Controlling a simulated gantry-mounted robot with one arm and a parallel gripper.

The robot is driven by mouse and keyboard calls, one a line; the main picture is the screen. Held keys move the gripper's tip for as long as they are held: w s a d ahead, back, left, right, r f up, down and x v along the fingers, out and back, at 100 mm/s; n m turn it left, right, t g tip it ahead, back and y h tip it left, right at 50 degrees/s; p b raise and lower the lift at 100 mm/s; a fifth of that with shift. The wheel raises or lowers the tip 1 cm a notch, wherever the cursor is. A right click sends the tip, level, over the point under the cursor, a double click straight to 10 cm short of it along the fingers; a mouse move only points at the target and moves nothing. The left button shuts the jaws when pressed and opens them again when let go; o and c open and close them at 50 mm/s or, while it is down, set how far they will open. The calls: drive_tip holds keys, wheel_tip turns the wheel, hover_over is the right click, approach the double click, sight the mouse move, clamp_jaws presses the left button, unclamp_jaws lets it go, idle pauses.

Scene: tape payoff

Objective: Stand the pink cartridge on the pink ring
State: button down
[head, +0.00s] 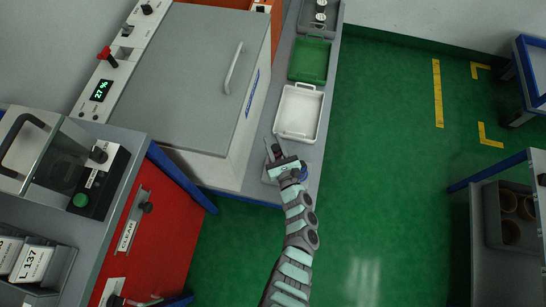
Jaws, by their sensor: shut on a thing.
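My gripper (274,148) is at the middle of the head view, over the front end of the narrow grey bench (317,157). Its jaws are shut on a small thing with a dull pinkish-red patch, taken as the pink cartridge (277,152). The cartridge is mostly hidden by the jaws, and its tilt and height above the bench cannot be told. A blue round thing (303,174) shows partly from behind my wrist. I cannot make out the pink ring anywhere in this view.
A white tray (320,121) lies just beyond my gripper, with a green tray (326,62) behind it. A large grey-lidded machine (190,75) stands close on the left. A red cabinet (150,230) is at lower left. Green floor (390,150) is open on the right.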

wheel_tip(320, 180, down, 10)
drive_tip(key=b, duration=0.5)
drive_tip(key=shift+b, duration=0.35)
drive_tip(key=shift+w+f, duration=0.1)
drive_tip(key=shift+f, duration=0.05)
drive_tip(key=shift+f, duration=0.15)
drive_tip(key=c, duration=1.1)
unclamp_jaws()
drive_tip(key=shift+s+d+r, duration=0.1)
drive_tip(key=shift+s+r, duration=0.15)
drive_tip(key=shift+r, duration=0.1)
drive_tip(key=p+v, duration=0.4)
drive_tip(key=v, duration=0.7)
drive_tip(key=shift+s, duration=0.25)
drive_tip(key=shift+f, duration=0.1)
